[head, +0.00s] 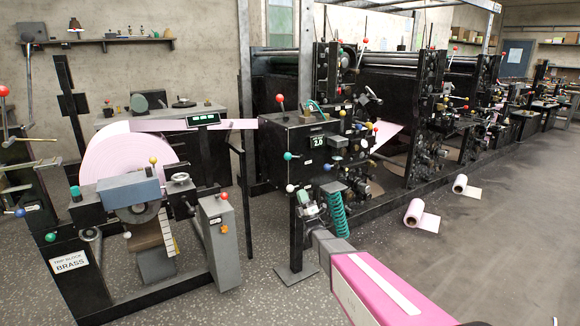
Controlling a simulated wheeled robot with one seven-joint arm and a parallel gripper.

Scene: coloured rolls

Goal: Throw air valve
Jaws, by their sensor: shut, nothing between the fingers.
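The press's black front unit (300,140) stands at the centre, carrying several ball-tipped levers and a "2.0" display (318,141). No part is labelled as an air valve, so I cannot tell for sure which one it is.
Two small rolls, one pink (414,214) and one pale (461,184), lie on the floor at right. The right floor is otherwise clear.

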